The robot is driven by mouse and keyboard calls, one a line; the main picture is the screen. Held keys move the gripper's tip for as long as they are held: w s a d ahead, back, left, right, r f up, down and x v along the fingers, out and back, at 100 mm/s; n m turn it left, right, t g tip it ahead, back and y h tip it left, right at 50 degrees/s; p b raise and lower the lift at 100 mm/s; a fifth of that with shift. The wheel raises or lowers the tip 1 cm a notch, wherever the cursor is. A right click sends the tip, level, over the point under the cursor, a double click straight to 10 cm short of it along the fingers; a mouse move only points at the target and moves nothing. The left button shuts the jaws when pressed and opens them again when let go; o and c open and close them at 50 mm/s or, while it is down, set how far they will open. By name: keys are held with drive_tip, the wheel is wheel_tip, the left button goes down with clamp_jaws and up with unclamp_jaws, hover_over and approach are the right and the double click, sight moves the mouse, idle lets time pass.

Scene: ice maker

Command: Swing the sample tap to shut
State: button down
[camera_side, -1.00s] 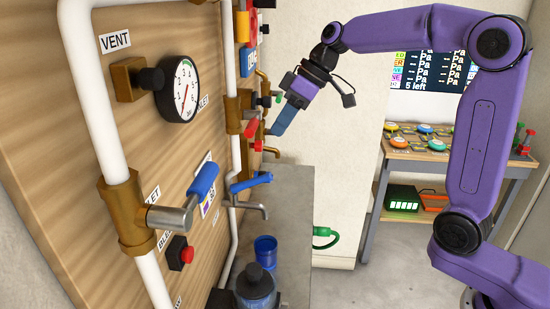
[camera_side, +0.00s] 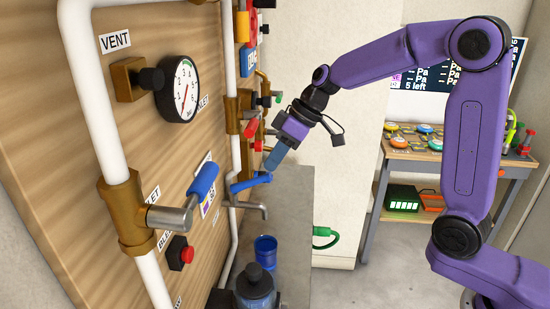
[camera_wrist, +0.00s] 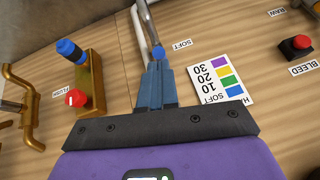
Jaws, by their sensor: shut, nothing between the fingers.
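The sample tap (camera_side: 250,182) has a blue lever above a metal spout (camera_side: 258,207) on the panel's lower right part in the side view. Its lever lies roughly level, with its free end pointing right, away from the panel. My gripper (camera_side: 269,169) is shut and empty, with its blue fingers pointing down at the lever's free end. I cannot tell whether they touch. In the wrist view, the shut fingertips (camera_wrist: 158,64) sit just short of the lever's blue end (camera_wrist: 158,53). The fingers hide part of the tap there.
A blue cup (camera_side: 265,249) stands below the spout, with a dark-topped blue bottle (camera_side: 257,286) nearer. A larger blue-handled valve (camera_side: 203,180) and a red button (camera_side: 181,253) stick out of the panel. A hardness colour chart (camera_wrist: 221,78) is beside the fingers. The right side is open.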

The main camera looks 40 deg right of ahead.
drive_tip(key=f, duration=0.1)
drive_tip(key=s+d+f, duration=0.1)
drive_tip(key=f, duration=0.1)
drive_tip(key=shift+s+d+f, duration=0.1)
drive_tip(key=shift+s+d, duration=0.15)
drive_tip(key=v, duration=1.3)
drive_tip(key=s+f+n+g+h, duration=0.1)
drive_tip(key=s+f, duration=0.3)
drive_tip(key=s, duration=0.5)
drive_tip(key=s+d+f+n+g+h, duration=0.1)
drive_tip(key=s+f+n+h, duration=0.1)
drive_tip(key=s+f, duration=0.3)
drive_tip(key=s+d+f+n+g+h, duration=0.1)
drive_tip(key=s+f, duration=0.4)
drive_tip(key=s, duration=0.8)
drive_tip(key=shift+s+d+n+h, duration=0.25)
drive_tip(key=shift+n+h, duration=0.15)
drive_tip(key=shift+h, duration=0.1)
